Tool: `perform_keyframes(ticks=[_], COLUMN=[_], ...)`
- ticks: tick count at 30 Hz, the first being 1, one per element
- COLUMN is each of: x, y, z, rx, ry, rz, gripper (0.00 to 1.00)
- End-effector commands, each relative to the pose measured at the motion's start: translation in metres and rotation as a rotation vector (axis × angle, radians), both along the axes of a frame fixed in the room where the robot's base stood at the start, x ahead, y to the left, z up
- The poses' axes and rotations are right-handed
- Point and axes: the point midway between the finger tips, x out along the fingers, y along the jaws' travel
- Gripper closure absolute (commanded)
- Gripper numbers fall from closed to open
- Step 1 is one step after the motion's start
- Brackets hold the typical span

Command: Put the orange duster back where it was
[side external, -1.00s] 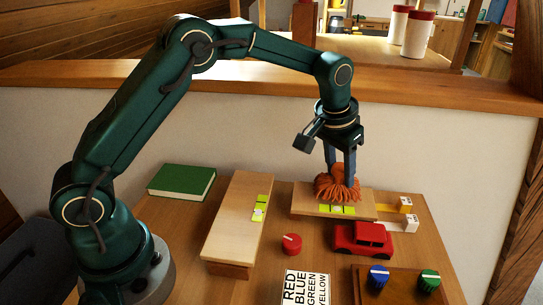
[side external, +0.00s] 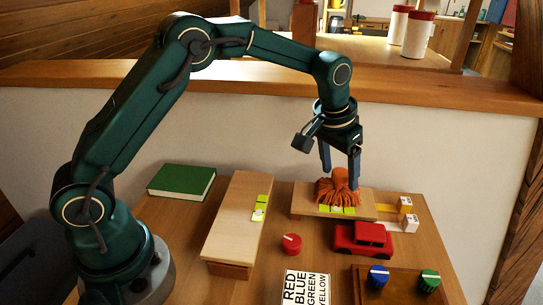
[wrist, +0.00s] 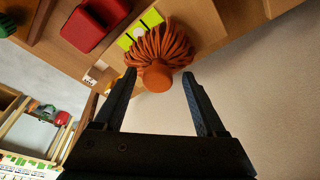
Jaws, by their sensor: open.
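The orange duster (side external: 338,190) stands with its strands down on a light wooden board (side external: 302,198) at the back right of the table. It covers part of the yellow-green patches (side external: 336,209) on that board. My gripper (side external: 340,172) is open around the top of the duster, its fingers apart on either side. In the wrist view the duster (wrist: 158,56) shows its round orange handle end between and just beyond the open fingers (wrist: 160,82); neither finger appears to touch it.
A red car (side external: 362,239) and a red knob (side external: 291,243) stand in front of the board. A raised wooden block (side external: 236,220) and a green book (side external: 182,182) lie to the left. Blue (side external: 379,276) and green (side external: 429,280) knobs are front right. A wall stands close behind.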

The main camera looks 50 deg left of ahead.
Motion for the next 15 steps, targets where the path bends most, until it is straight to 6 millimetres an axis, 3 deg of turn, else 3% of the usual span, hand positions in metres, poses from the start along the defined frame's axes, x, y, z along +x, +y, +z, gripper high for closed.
perform_keyframes(ticks=[9, 15], x=[-0.016, -0.025], y=[0.0, 0.0], z=[0.065, 0.095], rx=[-0.001, -0.001], ry=[-0.008, -0.006], rz=[-0.001, -0.001], gripper=[0.27, 0.27])
